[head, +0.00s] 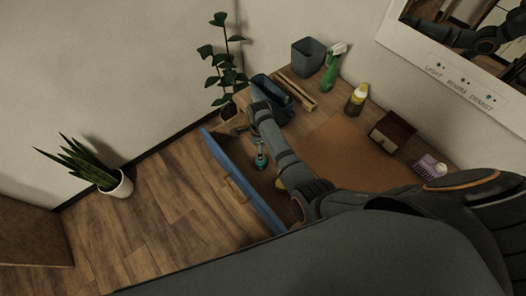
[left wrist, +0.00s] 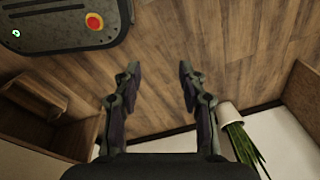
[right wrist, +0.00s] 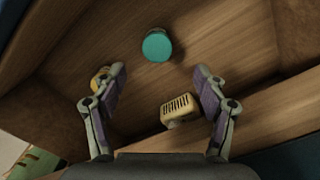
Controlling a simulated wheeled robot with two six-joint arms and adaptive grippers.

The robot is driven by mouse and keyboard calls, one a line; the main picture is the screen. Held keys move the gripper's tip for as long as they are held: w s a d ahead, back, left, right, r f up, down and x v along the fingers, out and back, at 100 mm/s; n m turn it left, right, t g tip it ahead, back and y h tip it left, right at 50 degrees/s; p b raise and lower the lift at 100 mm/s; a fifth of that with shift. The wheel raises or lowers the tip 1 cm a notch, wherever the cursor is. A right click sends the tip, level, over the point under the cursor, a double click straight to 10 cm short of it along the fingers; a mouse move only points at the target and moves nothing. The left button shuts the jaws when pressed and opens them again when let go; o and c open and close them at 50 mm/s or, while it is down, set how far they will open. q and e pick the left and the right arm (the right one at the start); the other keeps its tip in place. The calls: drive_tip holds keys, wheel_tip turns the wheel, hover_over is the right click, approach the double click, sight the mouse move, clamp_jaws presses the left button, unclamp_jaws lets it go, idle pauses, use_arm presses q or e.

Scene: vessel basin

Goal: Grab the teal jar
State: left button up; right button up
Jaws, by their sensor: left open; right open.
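The teal jar (head: 260,158) stands inside the open blue-fronted drawer (head: 243,183), beside my right arm. In the right wrist view its round teal lid (right wrist: 157,46) shows from above, beyond the fingertips and roughly centred between them. My right gripper (right wrist: 160,76) is open and empty above the drawer, apart from the jar. In the head view its fingers are hard to make out by the arm. My left gripper (left wrist: 159,72) is open and empty over the wood floor; it is not seen in the head view.
A cream slotted object (right wrist: 180,110) lies near the right finger, and a yellow object (right wrist: 100,80) is partly behind the left finger. The counter holds a grey bin (head: 308,56), green spray bottle (head: 331,72), yellow-capped bottle (head: 356,101) and brown box (head: 391,132).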

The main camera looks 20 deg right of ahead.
sight(261, 163)
drive_tip(key=shift+f, duration=0.2)
drive_tip(key=shift+s+a+f+b, duration=0.15)
drive_tip(key=shift+f+b, duration=0.3)
drive_tip(key=shift+b, duration=0.3)
wheel_tip(261, 163, down, 4)
drive_tip(key=b, duration=0.4)
drive_tip(key=shift+f+b, duration=0.15)
drive_tip(key=shift+b, duration=0.15)
wheel_tip(261, 163, down, 5)
drive_tip(key=b, duration=0.6)
use_arm(q)
wheel_tip(261, 163, down, 12)
drive_tip(key=s, duration=0.2)
drive_tip(key=shift+s+a, duration=0.25)
drive_tip(key=shift+a, duration=0.15)
use_arm(e)
drive_tip(key=shift+s+r, duration=0.1)
drive_tip(key=shift+r, duration=0.1)
drive_tip(key=shift+c, duration=0.4)
use_arm(q)
drive_tip(key=shift+w+f, duration=0.1)
use_arm(e)
drive_tip(key=c, duration=1.2)
